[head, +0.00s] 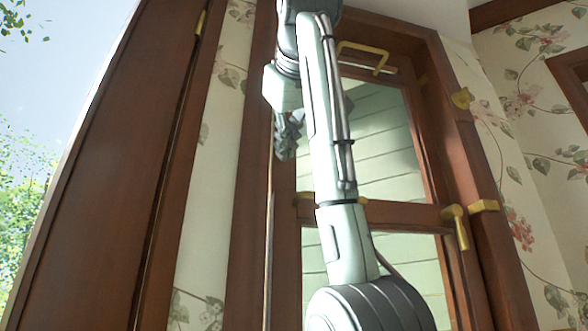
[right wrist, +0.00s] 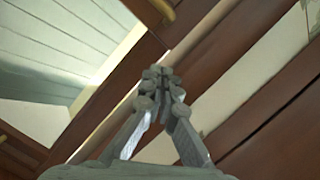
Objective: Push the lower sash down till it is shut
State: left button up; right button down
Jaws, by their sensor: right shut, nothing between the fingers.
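The brown wooden window (head: 437,150) fills the middle and right of the head view, with pale green siding behind its glass. A crossrail (head: 405,214) divides an upper pane from a lower one. My arm crosses the window and hides part of it, so I cannot tell exactly where the lower sash begins or ends. A brass handle (head: 365,52) is near the top. My right gripper (head: 286,150) is shut and empty, in front of the left side of the frame. It also shows in the right wrist view (right wrist: 158,74), its fingertips overlapping the wood; contact is unclear. My left gripper is out of view.
A brass lever (head: 458,226) and a brass catch (head: 484,206) project at the right of the crossrail. Another brass fitting (head: 461,97) is higher up. Floral wallpaper (head: 520,135) lies right of the frame, and a tall wooden panel (head: 105,165) stands at left.

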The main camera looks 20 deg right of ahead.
aim_at(290, 199)
jog(key=w+f, duration=0.1)
jog(key=w+d+f+p, duration=0.1)
jog(key=w, duration=0.1)
jog(key=w+d+f, duration=0.1)
jog(key=shift+w+f+p, duration=0.1)
jog(key=shift+w+p, duration=0.05)
jog(key=shift+p, duration=0.15)
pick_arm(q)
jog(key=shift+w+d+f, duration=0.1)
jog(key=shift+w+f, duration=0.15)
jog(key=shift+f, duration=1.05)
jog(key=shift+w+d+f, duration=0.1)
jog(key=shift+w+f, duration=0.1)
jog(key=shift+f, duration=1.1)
pick_arm(e)
jog(key=shift+d+f, duration=0.45)
jog(key=shift+f, duration=0.15)
jog(key=shift+f, duration=0.1)
